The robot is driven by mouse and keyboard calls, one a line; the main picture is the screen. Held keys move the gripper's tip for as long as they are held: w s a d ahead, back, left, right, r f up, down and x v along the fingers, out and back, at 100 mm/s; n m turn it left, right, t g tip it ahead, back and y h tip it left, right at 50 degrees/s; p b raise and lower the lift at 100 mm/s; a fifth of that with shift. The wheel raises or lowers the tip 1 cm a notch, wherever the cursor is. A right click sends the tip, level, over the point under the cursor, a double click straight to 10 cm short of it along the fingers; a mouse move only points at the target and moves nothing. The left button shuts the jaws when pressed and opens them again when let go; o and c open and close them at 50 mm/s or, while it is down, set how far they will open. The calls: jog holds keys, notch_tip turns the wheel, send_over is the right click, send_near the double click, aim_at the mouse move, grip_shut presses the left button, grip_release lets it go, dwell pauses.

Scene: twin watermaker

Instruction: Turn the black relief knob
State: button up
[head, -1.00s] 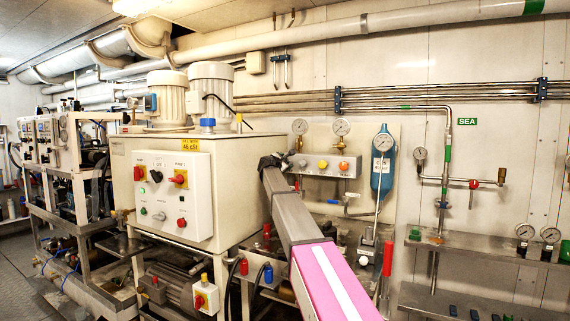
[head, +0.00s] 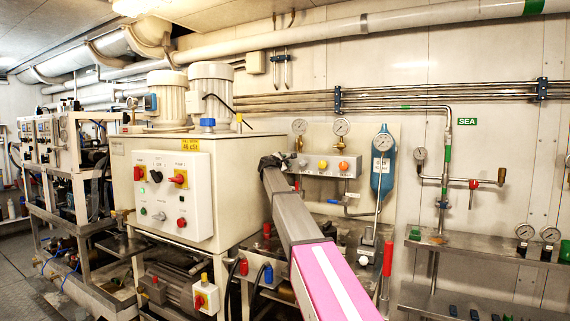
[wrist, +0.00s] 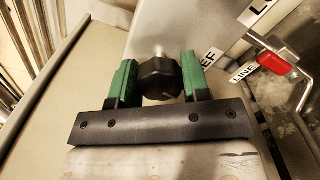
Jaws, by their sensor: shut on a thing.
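The black relief knob (wrist: 160,82) is a dark faceted knob on a short metal stem, in the upper middle of the wrist view. My gripper (wrist: 158,64) has one green finger on each side of it and is shut on it. In the head view my gripper (head: 276,161) is a dark shape at the left end of the panel with gauges and buttons. The knob is hidden behind it there. A label ending in "EF" (wrist: 212,56) sits right of the knob.
A red-handled lever (wrist: 278,63) and a "LINE" label (wrist: 243,72) are to the right in the wrist view. In the head view, the white control box (head: 173,198) is left, a blue cylinder (head: 383,170) right, and steel shelves (head: 490,248) further right.

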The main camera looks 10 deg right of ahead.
jog(key=m, duration=0.5)
jog(key=shift+f+m, duration=0.1)
jog(key=shift+m, duration=2.3)
jog(key=o, duration=0.9)
jog(key=shift+o, duration=0.2)
jog(key=shift+s+a, duration=0.1)
jog(key=v, duration=1)
jog(key=shift+s+a, duration=0.15)
jog(key=shift+s, duration=0.1)
